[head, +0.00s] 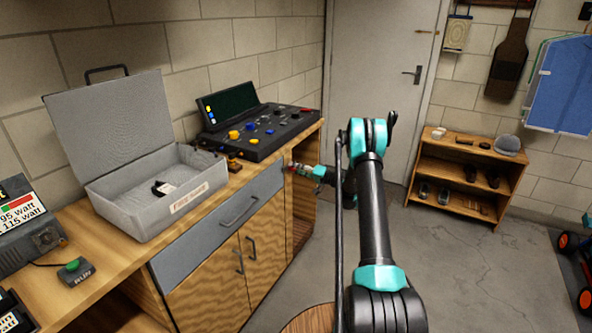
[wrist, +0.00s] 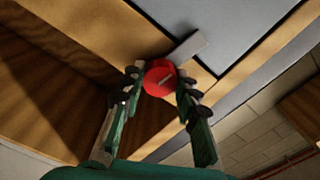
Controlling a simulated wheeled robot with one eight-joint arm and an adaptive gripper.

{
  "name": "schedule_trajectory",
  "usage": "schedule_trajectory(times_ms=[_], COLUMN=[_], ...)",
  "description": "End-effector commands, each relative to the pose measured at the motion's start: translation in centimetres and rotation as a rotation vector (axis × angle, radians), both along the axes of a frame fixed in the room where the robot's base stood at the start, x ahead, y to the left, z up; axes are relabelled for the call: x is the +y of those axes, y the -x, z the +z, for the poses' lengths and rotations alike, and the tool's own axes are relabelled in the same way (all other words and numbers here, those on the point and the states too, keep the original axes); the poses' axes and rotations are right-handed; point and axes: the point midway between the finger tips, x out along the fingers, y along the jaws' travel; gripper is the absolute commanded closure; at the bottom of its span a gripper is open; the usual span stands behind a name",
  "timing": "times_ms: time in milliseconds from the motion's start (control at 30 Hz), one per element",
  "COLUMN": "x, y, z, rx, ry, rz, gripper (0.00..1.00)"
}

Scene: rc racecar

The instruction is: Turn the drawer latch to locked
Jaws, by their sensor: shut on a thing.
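The drawer latch has a round red knob (wrist: 159,79) with a pale slanted line on its face. My gripper (wrist: 160,81) is shut on the red knob, one finger on each side. In the head view the drawer front (head: 222,222) looks shut under the bench top. My gripper (head: 291,168) is at the wooden frame just right of it; the latch is too small there to read.
A grey case (head: 150,205) stands open on the workbench beside a black control console (head: 262,134). Cupboard doors (head: 216,284) are below the drawer. A low shoe shelf (head: 465,172) stands by the far wall. The grey floor to the right is mostly clear.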

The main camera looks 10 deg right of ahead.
Motion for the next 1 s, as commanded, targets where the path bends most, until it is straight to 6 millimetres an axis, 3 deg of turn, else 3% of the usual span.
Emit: schedule_trajectory(times_ms=[400,900,933,1000], x=[-0.04,-0.04,-0.04,-0.04], y=[0.12,0.10,0.10,0.09], z=[-0.15,-0.16,-0.16,-0.15], rx=[-0.137,-0.152,-0.152,-0.153], ry=[0.101,0.113,0.113,0.113], rz=[0.002,0.002,0.002,0.001], gripper=[0.98,0.98,0.68,0.59])
